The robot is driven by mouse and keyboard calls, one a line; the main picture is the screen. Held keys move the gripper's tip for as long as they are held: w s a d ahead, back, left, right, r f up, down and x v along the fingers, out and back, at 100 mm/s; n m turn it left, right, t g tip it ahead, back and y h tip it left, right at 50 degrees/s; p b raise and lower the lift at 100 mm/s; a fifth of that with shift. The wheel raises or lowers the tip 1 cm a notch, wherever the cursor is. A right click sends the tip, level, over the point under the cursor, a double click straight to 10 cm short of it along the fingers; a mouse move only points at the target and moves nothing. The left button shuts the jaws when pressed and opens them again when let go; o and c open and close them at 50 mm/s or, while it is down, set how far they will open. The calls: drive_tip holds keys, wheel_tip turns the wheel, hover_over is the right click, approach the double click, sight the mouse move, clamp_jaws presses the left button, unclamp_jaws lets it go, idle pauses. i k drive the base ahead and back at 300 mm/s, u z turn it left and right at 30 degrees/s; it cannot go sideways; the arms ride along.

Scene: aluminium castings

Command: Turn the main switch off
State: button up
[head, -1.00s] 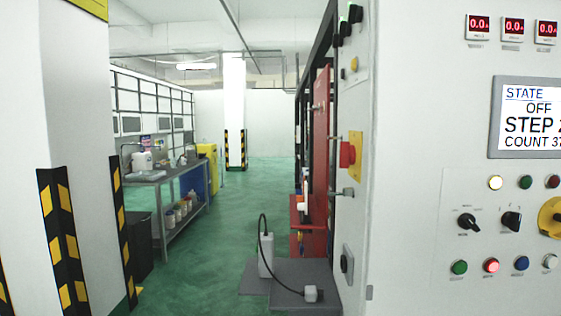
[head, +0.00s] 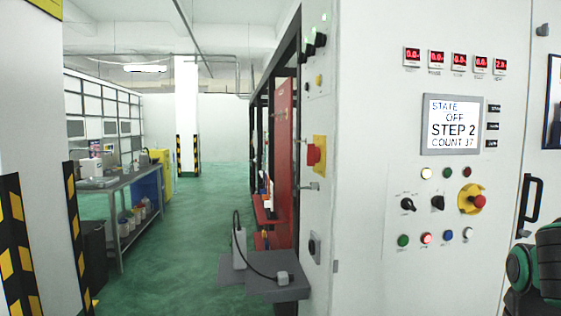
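A white control cabinet (head: 350,100) fills the right half of the head view. On its narrow left side a red knob or handle (head: 314,154) sits on a yellow plate; it looks like a main switch, but I see it edge-on and cannot tell its position. On the front face a red mushroom button (head: 479,202) sits on a round yellow plate, beside two black rotary knobs. The display (head: 455,124) reads STATE OFF, STEP 2, COUNT 37. Part of my dark arm shows at the lower right edge; my gripper is not in view.
A grey shelf (head: 275,290) with a cabled grey device juts out at the cabinet's lower left. Green floor is open down the aisle. A workbench (head: 130,190) and striped pillar guards stand on the left. A black door handle (head: 530,200) is at right.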

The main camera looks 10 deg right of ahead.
sight(313, 153)
drive_tip(key=u, duration=0.1)
drive_tip(key=i, duration=1)
drive_tip(key=z, duration=0.1)
drive_tip(key=k, duration=0.5)
drive_tip(key=u, duration=0.85)
drive_tip(key=i, duration=0.15)
drive_tip(key=z, duration=0.35)
